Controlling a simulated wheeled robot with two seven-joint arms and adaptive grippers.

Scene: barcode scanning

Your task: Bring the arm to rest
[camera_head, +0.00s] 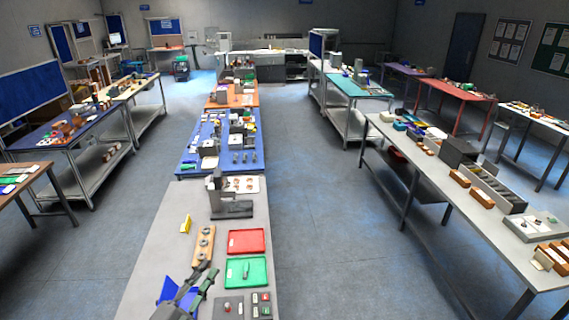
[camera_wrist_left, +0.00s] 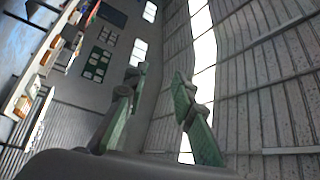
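My left gripper (camera_head: 205,271) is above the near part of the grey table (camera_head: 160,255), beside the left edge of the green tray (camera_head: 232,281). In the left wrist view the two green-padded fingers (camera_wrist_left: 158,80) stand apart with nothing between them; behind them are the wall and the ribbed ceiling. A small grey-green item (camera_head: 245,269) lies in the green tray, apart from the gripper. The left arm partly covers a blue object (camera_head: 167,290) at the near left. My right gripper does not show in either view.
A red tray (camera_head: 246,232) lies behind the green one. A wooden holder (camera_head: 203,247) with grey rings, a yellow piece (camera_head: 185,224) and a grey stand (camera_head: 231,209) are farther back. A panel with buttons (camera_head: 228,308) is at the front. The table's left side is mostly bare.

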